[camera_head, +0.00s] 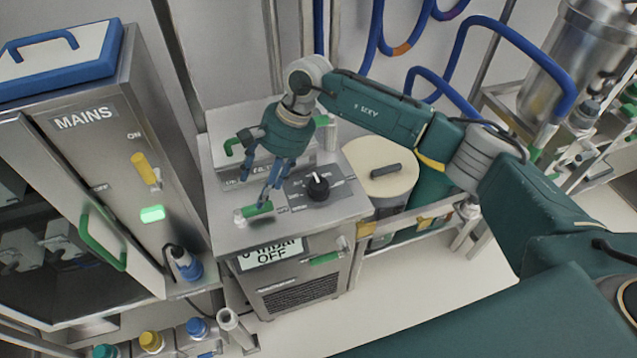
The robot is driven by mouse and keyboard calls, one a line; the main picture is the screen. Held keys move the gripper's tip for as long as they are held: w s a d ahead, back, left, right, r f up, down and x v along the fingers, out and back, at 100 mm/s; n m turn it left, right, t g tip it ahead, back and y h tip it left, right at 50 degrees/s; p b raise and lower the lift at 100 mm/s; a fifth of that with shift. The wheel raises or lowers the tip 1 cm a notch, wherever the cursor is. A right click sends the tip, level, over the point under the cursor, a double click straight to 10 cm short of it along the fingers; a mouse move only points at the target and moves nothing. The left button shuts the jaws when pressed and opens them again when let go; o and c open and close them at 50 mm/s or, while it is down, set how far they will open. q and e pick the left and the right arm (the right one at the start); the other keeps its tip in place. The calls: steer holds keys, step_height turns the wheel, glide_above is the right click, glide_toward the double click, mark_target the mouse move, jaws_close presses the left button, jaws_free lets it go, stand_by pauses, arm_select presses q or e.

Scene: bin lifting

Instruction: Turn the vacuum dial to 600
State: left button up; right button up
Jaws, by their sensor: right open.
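The vacuum dial (317,186) is a black round knob with a white pointer mark, on the grey top panel of a metal cabinet (225,205). The scale print around it is too small to read. My right gripper (270,190) is open above the panel, to the left of the dial, its blue fingers pointing down. It appears apart from the dial and holds nothing. The gripper hides part of the panel's lettering. A display (272,254) on the cabinet front shows "mbar" and "OFF", with its top partly cut off by the panel edge. My left gripper is not in view.
A green-handled valve (254,210) lies close below my right fingers. A MAINS cabinet (85,140) with a yellow lever (145,168) and a lit green lamp (152,214) stands left. A cream-lidded drum (380,160) stands right of the dial, beneath my right arm.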

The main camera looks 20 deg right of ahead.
mark_target(319, 183)
steer(key=w+d+h, duration=0.1)
steer(key=d, duration=0.3)
steer(key=w+d+r+h, duration=0.1)
steer(key=d+h, duration=0.1)
steer(key=d, duration=0.3)
steer(key=d+h, duration=0.2)
steer(key=d, duration=0.3)
steer(key=shift+w+r+n, duration=0.25)
steer(key=shift+w+n, duration=0.15)
step_height(319, 183, down, 9)
steer(key=p, duration=0.3)
steer(key=shift+a+f, duration=0.1)
steer(key=shift+a, duration=0.05)
steer(key=shift+f+p, duration=0.3)
steer(key=shift+f, duration=0.35)
steer(key=c, duration=1.2)
